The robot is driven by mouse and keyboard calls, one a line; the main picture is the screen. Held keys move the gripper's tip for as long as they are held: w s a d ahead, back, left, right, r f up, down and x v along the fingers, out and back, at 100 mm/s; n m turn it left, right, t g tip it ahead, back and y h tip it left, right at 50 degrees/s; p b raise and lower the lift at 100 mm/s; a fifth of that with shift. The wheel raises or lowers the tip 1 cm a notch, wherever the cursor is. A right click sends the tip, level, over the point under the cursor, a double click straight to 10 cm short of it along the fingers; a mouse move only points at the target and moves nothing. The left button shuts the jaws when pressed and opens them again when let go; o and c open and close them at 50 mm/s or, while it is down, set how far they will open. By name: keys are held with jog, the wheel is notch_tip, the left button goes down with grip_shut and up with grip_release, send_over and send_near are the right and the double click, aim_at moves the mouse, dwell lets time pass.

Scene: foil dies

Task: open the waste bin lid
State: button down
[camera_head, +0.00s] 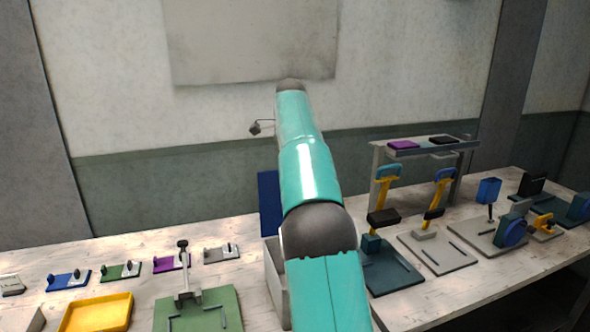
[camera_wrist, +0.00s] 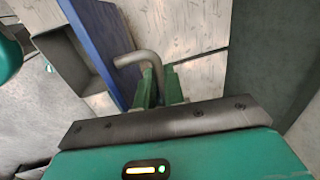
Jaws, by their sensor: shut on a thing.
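The waste bin (camera_head: 274,284) is a pale grey box on the table, partly hidden behind my arm in the head view. Its blue lid (camera_head: 268,203) stands raised, roughly upright, above the bin. In the wrist view the lid (camera_wrist: 100,48) is a long blue panel, with the bin's dark grey open box (camera_wrist: 66,62) beside it. A bent grey metal handle (camera_wrist: 140,58) is at the lid's edge. My gripper (camera_wrist: 160,86) has green fingers shut on this handle. The head view hides the gripper behind my arm.
Left of the bin are a yellow tray (camera_head: 97,313), a green plate with a grey lever press (camera_head: 215,310) and several small coloured blocks. Right of it are presses with yellow handles (camera_head: 383,192) and a grey shelf (camera_head: 425,149). A wall stands behind.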

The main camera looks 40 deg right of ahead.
jog(key=w, duration=0.3)
jog(key=shift+w+d+f, duration=0.2)
jog(key=shift+d+f, duration=0.2)
jog(key=shift+w+r, duration=0.1)
jog(key=shift+r, duration=0.05)
dwell(0.3)
jog(key=c, duration=1.5)
grip_release()
jog(key=shift+w, duration=0.2)
jog(key=shift+s+f, duration=0.15)
jog(key=shift+f, duration=0.05)
jog(key=shift+s, duration=0.1)
